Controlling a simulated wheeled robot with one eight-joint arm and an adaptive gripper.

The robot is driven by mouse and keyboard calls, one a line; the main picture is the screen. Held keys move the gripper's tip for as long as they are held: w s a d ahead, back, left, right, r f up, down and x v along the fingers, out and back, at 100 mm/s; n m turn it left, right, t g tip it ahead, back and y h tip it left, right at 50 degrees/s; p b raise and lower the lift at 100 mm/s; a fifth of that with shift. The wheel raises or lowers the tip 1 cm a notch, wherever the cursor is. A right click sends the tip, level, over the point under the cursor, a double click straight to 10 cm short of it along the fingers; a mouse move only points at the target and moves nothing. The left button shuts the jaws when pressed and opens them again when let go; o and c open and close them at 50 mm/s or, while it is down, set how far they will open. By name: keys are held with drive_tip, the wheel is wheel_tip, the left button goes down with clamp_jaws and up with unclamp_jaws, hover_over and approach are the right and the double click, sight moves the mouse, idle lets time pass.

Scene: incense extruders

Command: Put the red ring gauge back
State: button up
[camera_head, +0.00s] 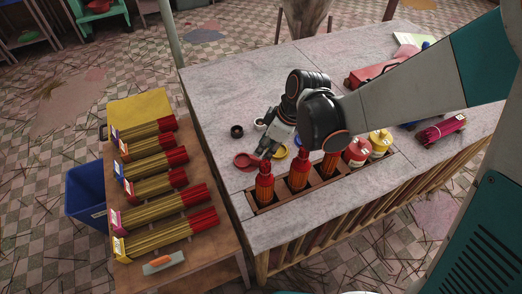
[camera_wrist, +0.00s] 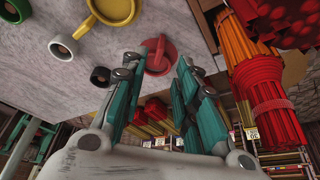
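The red ring gauge (camera_head: 245,161) lies on the grey stone worktop near its left front edge, in front of the other gauges. It shows as a red disc with a short handle in the wrist view (camera_wrist: 161,60). My gripper (camera_head: 267,151) is low over the worktop, just right of the red gauge. In the wrist view its teal fingers (camera_wrist: 158,75) stand apart, with the red gauge between and beyond their tips. Whether the fingertips touch it I cannot tell. A black (camera_head: 237,131), a white (camera_head: 260,124) and a partly hidden yellow gauge (camera_head: 279,152) lie close by.
A red box (camera_head: 372,76) and a pink bundle (camera_head: 440,130) lie farther right. The worktop's back left is clear.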

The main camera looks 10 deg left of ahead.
drive_tip(key=p+v, duration=0.1)
drive_tip(key=v, duration=0.4)
drive_tip(key=shift+s, duration=0.15)
